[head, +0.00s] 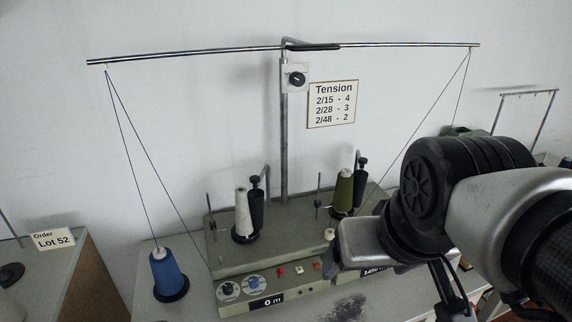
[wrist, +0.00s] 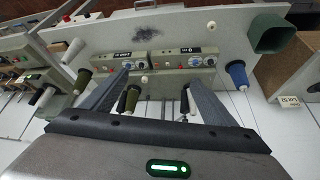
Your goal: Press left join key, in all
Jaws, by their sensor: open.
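The grey winder (head: 225,262) stands on the table with a row of small controls on its front panel. At its left end are a dark dial, a blue dial (head: 253,284) and a "0 m" display (head: 267,302). Right of these sit a red button (head: 281,270), a white key (head: 299,270) and another red button (head: 314,265). I cannot read which is the left join key. My gripper (head: 332,268) hangs over the panel's right half, hiding part of it. In the wrist view my gripper (wrist: 156,76) is open and empty, its fingers apart above the winder.
A blue cone (head: 166,268) stands at left, with a white cone (head: 242,214) and olive cone (head: 343,190) on the winder. Threads run up to the overhead bar (head: 190,52). A tension sign (head: 333,104) hangs behind. The wrist view shows a green bin (wrist: 272,33).

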